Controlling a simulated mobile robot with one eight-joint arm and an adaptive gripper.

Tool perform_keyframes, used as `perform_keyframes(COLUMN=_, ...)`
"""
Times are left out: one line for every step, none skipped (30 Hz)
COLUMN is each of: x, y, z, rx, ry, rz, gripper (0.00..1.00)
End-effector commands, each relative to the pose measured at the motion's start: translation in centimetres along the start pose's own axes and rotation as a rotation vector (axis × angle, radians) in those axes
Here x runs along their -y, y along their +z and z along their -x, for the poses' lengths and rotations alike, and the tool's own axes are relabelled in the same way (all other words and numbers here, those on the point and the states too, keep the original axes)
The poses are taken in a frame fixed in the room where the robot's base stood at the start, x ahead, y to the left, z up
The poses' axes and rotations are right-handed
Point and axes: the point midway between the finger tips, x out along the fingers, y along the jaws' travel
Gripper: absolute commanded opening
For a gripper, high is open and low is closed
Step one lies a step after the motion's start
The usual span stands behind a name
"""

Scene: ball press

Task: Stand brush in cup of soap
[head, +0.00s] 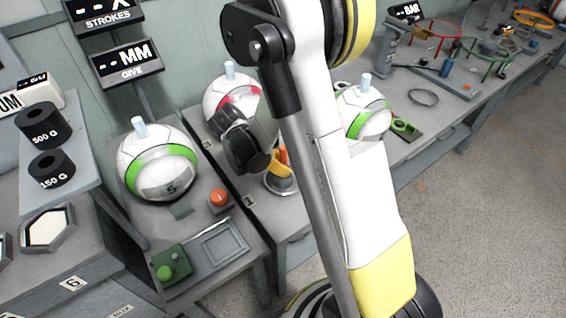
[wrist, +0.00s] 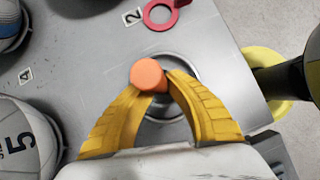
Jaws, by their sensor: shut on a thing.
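My gripper (head: 281,163) is over the grey bench in the head view, partly hidden behind my arm. In the wrist view its yellow fingers (wrist: 161,88) are shut on an upright thing with a round orange end, seen end-on, which I take to be the brush (wrist: 148,73). Its lower part is hidden. A round grey metal rim, apparently the cup of soap (wrist: 176,60), lies below the fingers. It also shows in the head view (head: 280,187) under the gripper. I cannot tell whether the brush's lower end is inside the rim. The soap is not clear.
White-and-green balls (head: 143,150) (head: 365,122) and a white-and-red ball (head: 221,88) stand on the benches. An orange button (head: 219,197) and a green switch box (head: 172,267) are at left. A red ring (wrist: 165,17) lies beyond the rim. The floor at right is clear.

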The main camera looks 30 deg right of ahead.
Motion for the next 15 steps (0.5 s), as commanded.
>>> perform_keyframes(x=0.00, y=-0.10, z=-0.15, rx=0.000, ry=0.000, rz=0.000, gripper=0.00)
perform_keyframes(x=0.01, y=-0.14, z=-0.22, rx=0.000, ry=0.000, rz=0.000, gripper=0.00)
perform_keyframes(x=0.03, y=-0.18, z=-0.30, rx=0.000, ry=0.000, rz=0.000, gripper=0.00)
perform_keyframes(x=0.03, y=-0.21, z=-0.35, rx=0.000, ry=0.000, rz=0.000, gripper=0.00)
perform_keyframes(x=0.04, y=-0.23, z=-0.38, rx=0.000, ry=0.000, rz=0.000, gripper=0.00)
perform_keyframes(x=0.04, y=-0.24, z=-0.41, rx=0.000, ry=0.000, rz=0.000, gripper=0.00)
perform_keyframes(x=0.04, y=-0.25, z=-0.42, rx=0.000, ry=0.000, rz=0.000, gripper=0.00)
perform_keyframes(x=0.04, y=-0.26, z=-0.43, rx=0.000, ry=0.000, rz=0.000, gripper=0.00)
perform_keyframes(x=0.04, y=-0.26, z=-0.43, rx=0.000, ry=0.000, rz=0.000, gripper=0.00)
perform_keyframes(x=0.04, y=-0.26, z=-0.43, rx=0.000, ry=0.000, rz=0.000, gripper=0.00)
perform_keyframes(x=0.04, y=-0.26, z=-0.43, rx=0.000, ry=0.000, rz=0.000, gripper=0.00)
perform_keyframes(x=0.04, y=-0.26, z=-0.43, rx=0.000, ry=0.000, rz=0.000, gripper=0.00)
perform_keyframes(x=0.04, y=-0.27, z=-0.43, rx=0.000, ry=0.000, rz=0.000, gripper=0.00)
perform_keyframes(x=0.04, y=-0.27, z=-0.43, rx=0.000, ry=0.000, rz=0.000, gripper=0.25)
perform_keyframes(x=0.04, y=-0.27, z=-0.43, rx=0.000, ry=0.000, rz=0.000, gripper=0.38)
